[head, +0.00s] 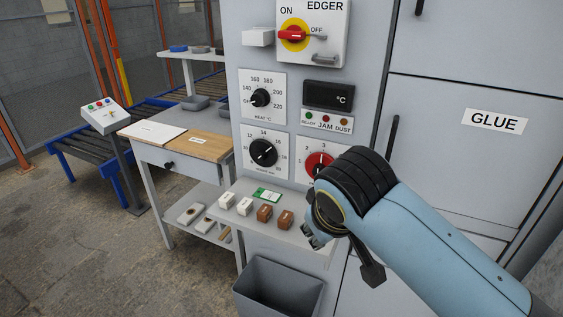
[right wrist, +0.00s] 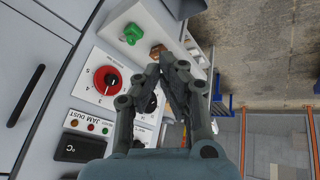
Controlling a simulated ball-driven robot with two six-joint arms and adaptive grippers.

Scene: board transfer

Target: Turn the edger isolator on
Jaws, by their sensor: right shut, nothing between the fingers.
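The edger isolator (head: 293,36) is a red handle on a yellow disc, on a pale plate marked EDGER at the top of the grey cabinet front. Its handle lies level and points right toward the OFF mark; ON is at the upper left. My right gripper (head: 312,238) is low in front of the panel, by the small shelf's right end and well below the isolator. In the right wrist view its fingers (right wrist: 172,66) are shut and empty. The isolator does not show there. My left gripper is in neither view.
Below the isolator are a heat dial (head: 260,98), a second black dial (head: 263,153), a red dial (head: 319,164) and a display (head: 328,95). A shelf (head: 250,219) holds small white and brown blocks above a grey bin (head: 278,290). A GLUE cabinet (head: 455,150) stands right.

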